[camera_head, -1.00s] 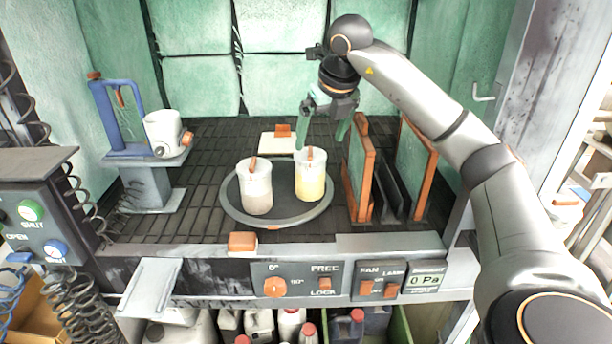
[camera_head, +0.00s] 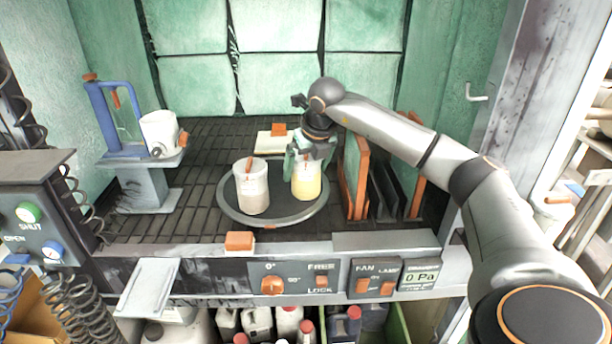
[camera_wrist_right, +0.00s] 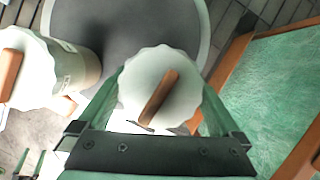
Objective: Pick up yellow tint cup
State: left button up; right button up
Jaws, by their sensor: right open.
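The yellow tint cup (camera_head: 306,186) stands upright on the right part of the round grey turntable (camera_head: 231,211). My right gripper (camera_head: 307,160) is open and lowered over it from above. In the right wrist view the cup's pale scalloped rim (camera_wrist_right: 135,85), with a brown stick (camera_wrist_right: 160,95) across it, lies between the two green fingers of the gripper (camera_wrist_right: 160,95). Whether the fingers touch the cup I cannot tell. A second cup (camera_head: 252,192) with beige contents and a stick stands to its left.
Orange-framed green panels (camera_head: 355,178) stand close right of the turntable. A white plate with an orange block (camera_head: 278,130) lies behind it. A blue stand with a white container (camera_head: 158,130) is at left. A control ledge (camera_head: 300,282) runs along the front.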

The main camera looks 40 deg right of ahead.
jog(key=shift+r, duration=0.1)
jog(key=c, duration=1.3)
